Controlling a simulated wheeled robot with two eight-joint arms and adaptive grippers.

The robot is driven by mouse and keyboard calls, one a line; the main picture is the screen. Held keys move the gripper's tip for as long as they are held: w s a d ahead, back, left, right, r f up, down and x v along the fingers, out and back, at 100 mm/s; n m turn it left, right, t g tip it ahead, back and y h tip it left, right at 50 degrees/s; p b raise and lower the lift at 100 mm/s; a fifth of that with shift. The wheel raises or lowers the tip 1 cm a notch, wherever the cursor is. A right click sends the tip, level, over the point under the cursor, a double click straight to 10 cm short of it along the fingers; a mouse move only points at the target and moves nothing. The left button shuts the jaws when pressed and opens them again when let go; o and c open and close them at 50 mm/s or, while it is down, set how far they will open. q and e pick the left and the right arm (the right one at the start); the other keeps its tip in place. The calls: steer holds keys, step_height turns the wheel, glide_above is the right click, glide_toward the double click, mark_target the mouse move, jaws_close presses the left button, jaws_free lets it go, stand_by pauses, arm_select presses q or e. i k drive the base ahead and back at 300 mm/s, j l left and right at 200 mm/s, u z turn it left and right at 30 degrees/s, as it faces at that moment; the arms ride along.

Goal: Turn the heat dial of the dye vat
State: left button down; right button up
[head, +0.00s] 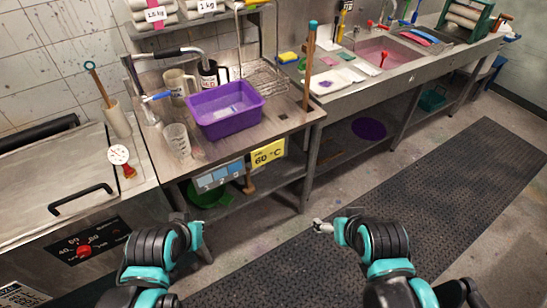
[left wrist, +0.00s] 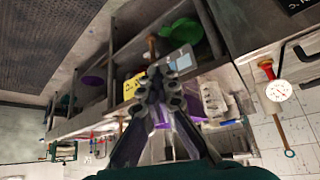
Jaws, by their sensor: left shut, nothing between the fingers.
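The dye vat (head: 60,190) stands at the left in the head view, with a closed steel lid and a black handle. Its black front panel (head: 108,236) carries the red heat dial (head: 84,251), ringed by white numbers. My left gripper (left wrist: 160,72) is shut and empty in the left wrist view, which looks upside down. The red dial is not visible in that view. In the head view my left arm is right of the panel, apart from the dial, and its fingers are mostly hidden. My right gripper (head: 322,227) is over the floor; its fingers are too small to read.
A dial thermometer (head: 118,154) rests on the vat's top; it also shows in the left wrist view (left wrist: 278,91). A steel bench (head: 290,118) beside the vat holds a purple tub (head: 228,108) and jugs. A black floor mat (head: 400,220) lies in open floor.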

mark_target(84, 251)
steer(key=l+u, duration=0.15)
steer(key=l, duration=0.55)
steer(key=u, duration=1.5)
steer(key=i+l, duration=0.05)
